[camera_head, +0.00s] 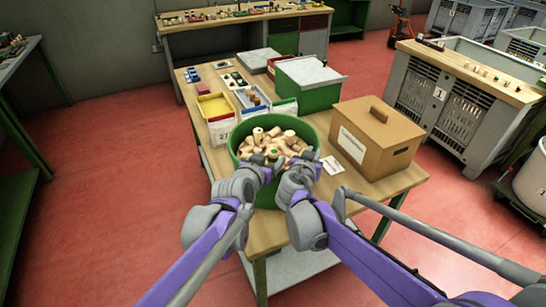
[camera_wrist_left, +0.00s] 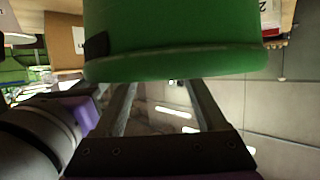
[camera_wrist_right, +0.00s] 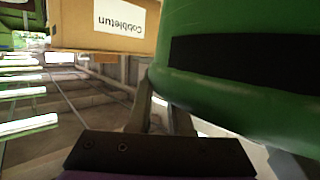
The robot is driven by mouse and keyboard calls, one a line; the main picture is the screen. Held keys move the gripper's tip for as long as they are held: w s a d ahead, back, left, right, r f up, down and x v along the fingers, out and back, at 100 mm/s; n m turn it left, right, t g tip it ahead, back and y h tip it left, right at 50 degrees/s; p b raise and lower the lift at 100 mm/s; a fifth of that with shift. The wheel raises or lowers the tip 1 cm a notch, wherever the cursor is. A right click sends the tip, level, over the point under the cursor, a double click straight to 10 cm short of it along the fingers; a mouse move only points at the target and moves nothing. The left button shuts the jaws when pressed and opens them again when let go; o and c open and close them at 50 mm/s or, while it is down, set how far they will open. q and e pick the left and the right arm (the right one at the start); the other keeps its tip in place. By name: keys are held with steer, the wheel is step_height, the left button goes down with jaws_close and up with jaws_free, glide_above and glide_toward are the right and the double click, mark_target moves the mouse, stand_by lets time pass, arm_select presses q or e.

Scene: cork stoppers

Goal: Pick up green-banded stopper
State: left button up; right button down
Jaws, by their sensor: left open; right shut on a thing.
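A green tub (camera_head: 238,133) full of tan cork stoppers (camera_head: 262,136) stands at the near end of the workbench. A small green patch (camera_head: 275,153) shows among the corks; I cannot tell whether it is the green-banded stopper. My left gripper (camera_head: 266,164) is open at the tub's near side. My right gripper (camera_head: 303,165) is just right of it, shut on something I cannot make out.
A brown lidded box (camera_head: 375,140) stands right of the tub, with a white card (camera_head: 332,165) between them. Yellow (camera_head: 214,105), blue and white bins and a green case (camera_head: 308,85) stand behind. The workbench's near edge is close beneath my arms.

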mark_target(271, 156)
arm_select(q)
steer(key=x, duration=0.4)
steer(key=shift+w+f, duration=0.1)
steer(key=shift+w, duration=0.05)
jaws_close()
